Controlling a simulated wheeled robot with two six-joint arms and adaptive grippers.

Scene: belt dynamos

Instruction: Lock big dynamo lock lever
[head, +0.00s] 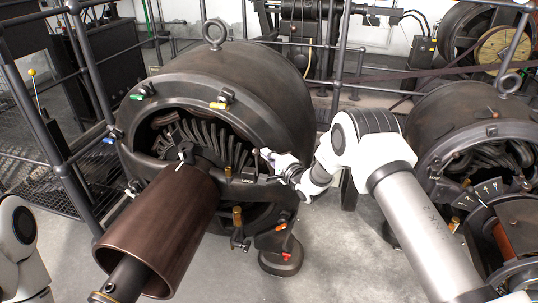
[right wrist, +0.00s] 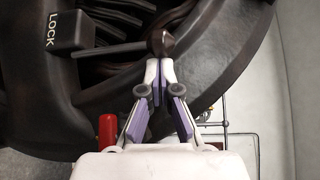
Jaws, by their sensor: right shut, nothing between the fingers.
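The big dynamo (head: 255,75) is a large dark drum with an open front rim and a ring on top. A LOCK label block (head: 247,180) is on its front rim, and it also shows at upper left in the right wrist view (right wrist: 68,32). A dark rounded knob (right wrist: 160,41), apparently the lock lever's end, is just beyond my right gripper's tips. My right gripper (head: 270,157) is shut and empty at the rim, to the right of the label. Its fingertips (right wrist: 159,72) appear close to or touching the knob; contact is unclear. My left gripper is out of view.
A brown belt pulley cylinder (head: 165,220) juts forward from the dynamo's front. A smaller dynamo (head: 480,115) stands at right. Railings (head: 85,75) run at left and behind. A red handle (right wrist: 107,130) is left of my right gripper. Grey floor (head: 345,260) is clear in front.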

